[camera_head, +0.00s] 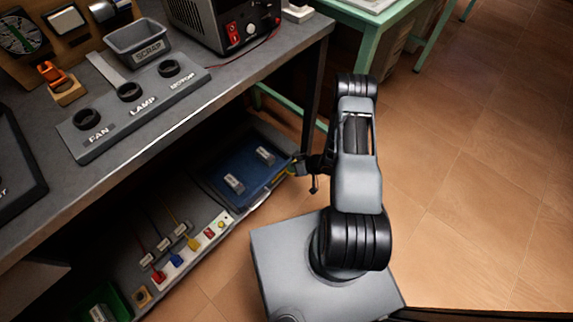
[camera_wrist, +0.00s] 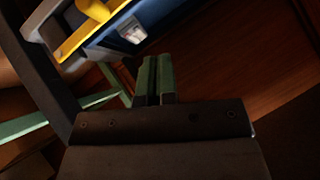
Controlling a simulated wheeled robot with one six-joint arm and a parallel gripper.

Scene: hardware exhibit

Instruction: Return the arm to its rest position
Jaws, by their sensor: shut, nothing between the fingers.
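My gripper (camera_head: 311,174) hangs off the left side of my raised arm, near the right end of the bench's lower shelf. In the wrist view my gripper's two fingers (camera_wrist: 155,80) are together, with nothing between them. In that view the fingers are below the blue tray (camera_wrist: 160,18) and appear apart from it. In the head view my arm stands folded and upright over my grey base.
The grey workbench (camera_head: 235,97) is on the left, its leg close to my gripper. Its lower shelf holds a blue tray (camera_head: 235,194) with two small light parts, and a white strip (camera_head: 195,249) with coloured plugs. A green table (camera_head: 371,23) stands behind. Floor on the right is clear.

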